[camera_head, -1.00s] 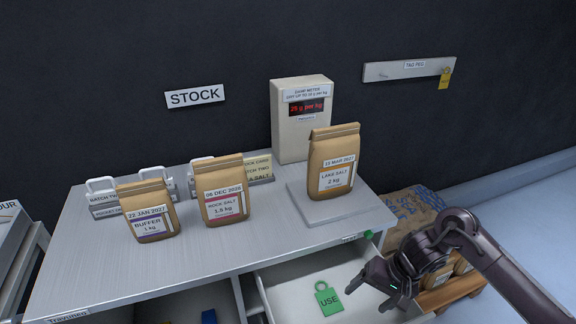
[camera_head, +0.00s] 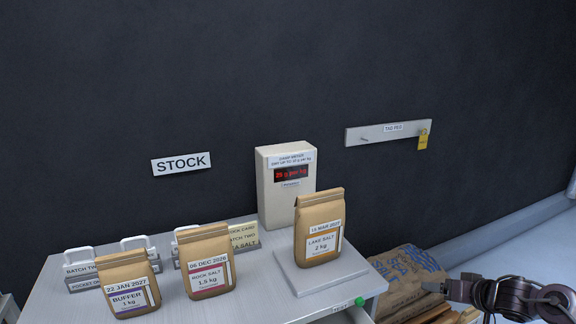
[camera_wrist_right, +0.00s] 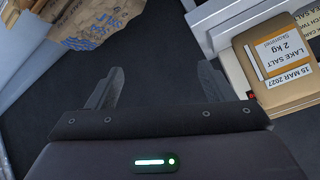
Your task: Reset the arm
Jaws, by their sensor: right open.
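In the head view the lake salt bag (camera_head: 319,228) stands upright on the pale plate (camera_head: 330,282) in front of the damp meter (camera_head: 287,190). My left gripper is not in view.
The rock salt bag (camera_head: 209,262) and buffer bag (camera_head: 129,284) stand on the cabinet top, with card holders behind. A yellow tag (camera_head: 423,140) hangs on the wall peg board (camera_head: 388,132). A printed sack (camera_head: 408,268) lies right of the cabinet, near my right arm.

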